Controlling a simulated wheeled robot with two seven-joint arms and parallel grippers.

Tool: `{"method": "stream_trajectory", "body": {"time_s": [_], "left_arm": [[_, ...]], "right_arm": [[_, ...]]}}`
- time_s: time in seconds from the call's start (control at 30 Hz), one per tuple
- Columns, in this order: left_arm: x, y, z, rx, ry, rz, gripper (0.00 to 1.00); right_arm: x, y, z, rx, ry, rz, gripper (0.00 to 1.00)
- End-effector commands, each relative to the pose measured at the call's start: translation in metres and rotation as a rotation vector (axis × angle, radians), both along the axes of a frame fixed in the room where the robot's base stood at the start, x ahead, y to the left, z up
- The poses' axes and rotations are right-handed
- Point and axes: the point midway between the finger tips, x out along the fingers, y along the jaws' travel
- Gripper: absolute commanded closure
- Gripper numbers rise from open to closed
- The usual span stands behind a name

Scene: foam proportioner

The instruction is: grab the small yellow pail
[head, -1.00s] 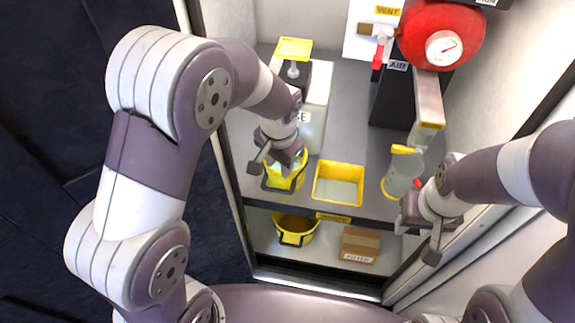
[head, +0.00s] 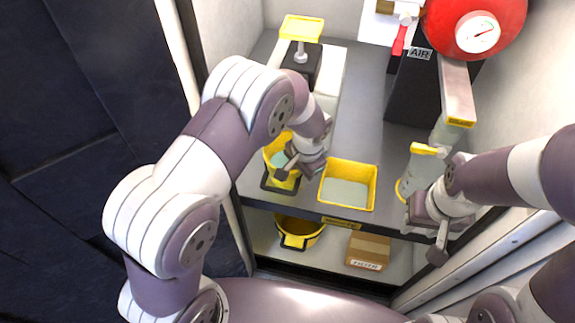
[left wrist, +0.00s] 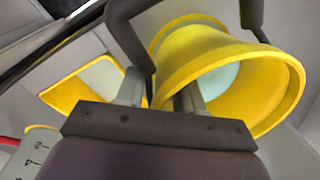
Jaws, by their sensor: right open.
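A small yellow pail (head: 270,157) with a black handle and pale contents stands at the front left of the upper shelf. My left gripper (head: 298,172) is at its right side and partly covers it. In the left wrist view the pail (left wrist: 285,80) fills the upper right, and the left gripper's fingers (left wrist: 162,92) look apart near its rim. I cannot tell whether they touch it. A second yellow pail (head: 298,238) with a black handle is on the lower shelf. My right gripper (head: 430,225) is open near the shelf's right front.
A yellow tray (head: 348,205) stands right of the upper pail. A clear jug with a yellow top (head: 422,165) is by my right gripper. A cardboard box (head: 368,250) is on the lower shelf. A red tank (head: 455,25) is at the back right.

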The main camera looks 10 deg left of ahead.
Motion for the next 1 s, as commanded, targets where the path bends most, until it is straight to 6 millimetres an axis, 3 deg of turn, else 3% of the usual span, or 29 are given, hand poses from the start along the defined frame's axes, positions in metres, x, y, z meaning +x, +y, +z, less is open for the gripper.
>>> {"method": "stream_trajectory", "body": {"time_s": [0.2, 0.3, 0.7, 0.97, 1.0], "left_arm": [[0.0, 0.0, 0.0, 0.0, 0.0, 0.0, 0.66], [0.0, 0.0, 0.0, 0.0, 0.0, 0.0, 0.99], [0.001, 0.0, 0.004, 0.0, -0.002, 0.0, 1.0], [0.001, 0.0, 0.045, -0.002, -0.005, 0.0, 1.0], [-0.002, -0.009, 0.048, -0.001, -0.003, -0.004, 1.0]], "right_arm": [[0.0, 0.0, 0.0, 0.0, 0.0, 0.0, 0.57], [0.0, 0.0, 0.0, 0.0, 0.0, 0.0, 0.57], [0.0, 0.0, 0.002, 0.0, 0.0, 0.0, 0.57], [0.0, 0.0, 0.012, 0.0, 0.0, 0.0, 0.57], [0.0, 0.0, 0.012, 0.0, 0.0, 0.0, 0.57]]}}
